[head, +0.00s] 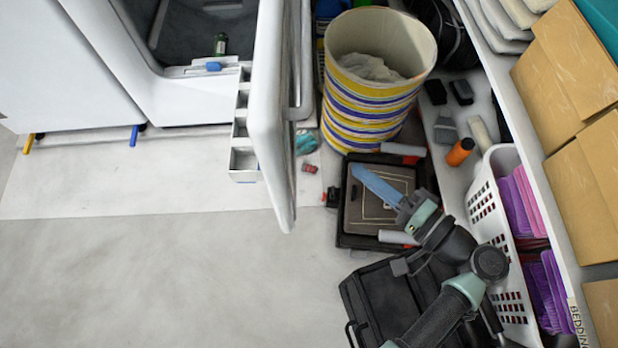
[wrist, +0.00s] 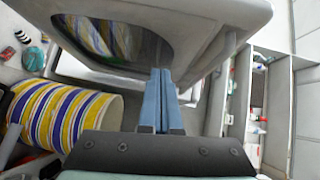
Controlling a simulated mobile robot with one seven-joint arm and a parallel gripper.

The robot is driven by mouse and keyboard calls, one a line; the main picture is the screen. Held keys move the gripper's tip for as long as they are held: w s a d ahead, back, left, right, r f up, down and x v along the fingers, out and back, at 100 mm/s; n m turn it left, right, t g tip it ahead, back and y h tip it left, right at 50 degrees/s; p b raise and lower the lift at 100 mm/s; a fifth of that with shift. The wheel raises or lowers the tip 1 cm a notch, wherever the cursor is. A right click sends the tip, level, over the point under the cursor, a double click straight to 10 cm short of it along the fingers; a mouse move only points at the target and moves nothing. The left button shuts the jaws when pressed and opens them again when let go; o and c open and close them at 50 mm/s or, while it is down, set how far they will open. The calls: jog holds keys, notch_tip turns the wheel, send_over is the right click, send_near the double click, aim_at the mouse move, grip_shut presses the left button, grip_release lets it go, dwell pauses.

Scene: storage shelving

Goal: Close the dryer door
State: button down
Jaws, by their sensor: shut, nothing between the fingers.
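The white dryer door (head: 272,110) stands open in the head view, seen nearly edge-on, with a bar-like handle on its right side. The dryer body (head: 135,60) with its dark opening is at the upper left. In the wrist view the door (wrist: 215,35) fills the top, with a dark window in its frame. My gripper (head: 356,172) is to the right of the door in the head view. Its blue fingers are together and empty, pointing up and left. In the wrist view the gripper (wrist: 163,72) overlaps the door's near edge; I cannot tell whether they touch.
A yellow-striped bin (head: 370,85) stands right of the door, and a black case (head: 350,225) lies below it. A white basket (head: 482,205) and shelving with cardboard boxes (head: 570,60) line the right. The floor (head: 150,270) at lower left is clear.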

jog(key=w+a+f+m+t+b, duration=0.1)
jog(key=w+a, duration=0.3)
jog(key=a, duration=0.6)
jog(key=shift+w+a+f+y+b, duration=0.25)
jog(key=shift+f+y+b, duration=0.15)
jog(key=shift+f, duration=0.2)
jog(key=shift+a, duration=0.1)
